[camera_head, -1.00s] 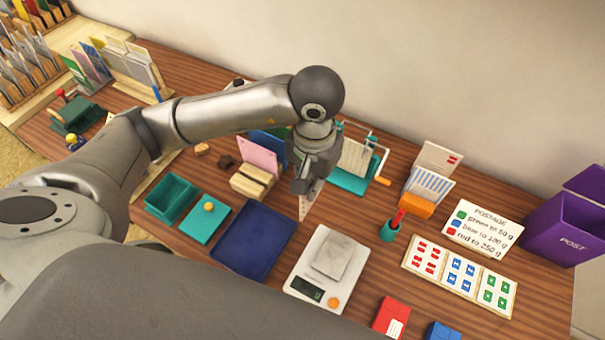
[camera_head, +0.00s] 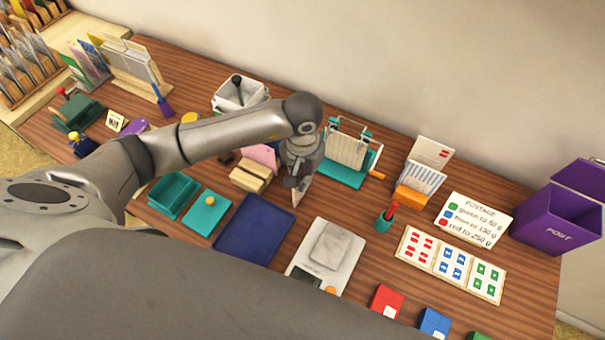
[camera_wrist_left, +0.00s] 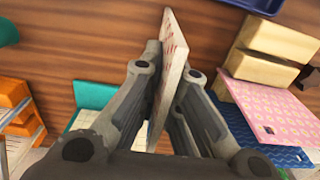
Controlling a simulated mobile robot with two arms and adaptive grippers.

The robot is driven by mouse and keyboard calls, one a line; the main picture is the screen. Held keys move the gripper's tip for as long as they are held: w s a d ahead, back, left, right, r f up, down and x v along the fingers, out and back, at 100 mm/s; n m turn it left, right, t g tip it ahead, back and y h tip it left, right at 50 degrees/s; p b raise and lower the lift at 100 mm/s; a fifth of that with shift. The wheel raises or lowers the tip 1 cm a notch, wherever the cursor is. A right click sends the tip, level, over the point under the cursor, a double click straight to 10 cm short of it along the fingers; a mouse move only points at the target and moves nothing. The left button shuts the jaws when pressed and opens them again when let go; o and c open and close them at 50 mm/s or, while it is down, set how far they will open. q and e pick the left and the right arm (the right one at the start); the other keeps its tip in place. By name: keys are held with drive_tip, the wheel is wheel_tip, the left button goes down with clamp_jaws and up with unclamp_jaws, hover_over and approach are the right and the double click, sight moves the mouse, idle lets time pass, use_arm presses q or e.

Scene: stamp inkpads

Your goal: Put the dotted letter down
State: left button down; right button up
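The dotted letter, a thin pale card with small reddish marks, stands on edge between the fingers of my left gripper in the left wrist view (camera_wrist_left: 165,75). In the head view the letter (camera_head: 297,198) shows as a small pale piece under the left gripper (camera_head: 298,184). The gripper is shut on it, pointing down over the table, right of the wooden block holder (camera_head: 247,180) and left of the teal wire rack (camera_head: 342,178). I cannot tell whether the letter touches the table. My right gripper is not in view.
A blue tray (camera_head: 253,231) and a white scale (camera_head: 338,277) lie in front of the gripper. A pink card (camera_wrist_left: 268,108) stands by the wooden blocks. A teal cup (camera_head: 384,220), an orange holder (camera_head: 411,197) and a postage sign (camera_head: 475,219) are to the right. Bare wood lies between.

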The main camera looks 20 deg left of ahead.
use_arm(q)
drive_tip(key=shift+f, duration=0.15)
drive_tip(key=c, duration=1.6)
unclamp_jaws()
drive_tip(key=shift+c, duration=0.2)
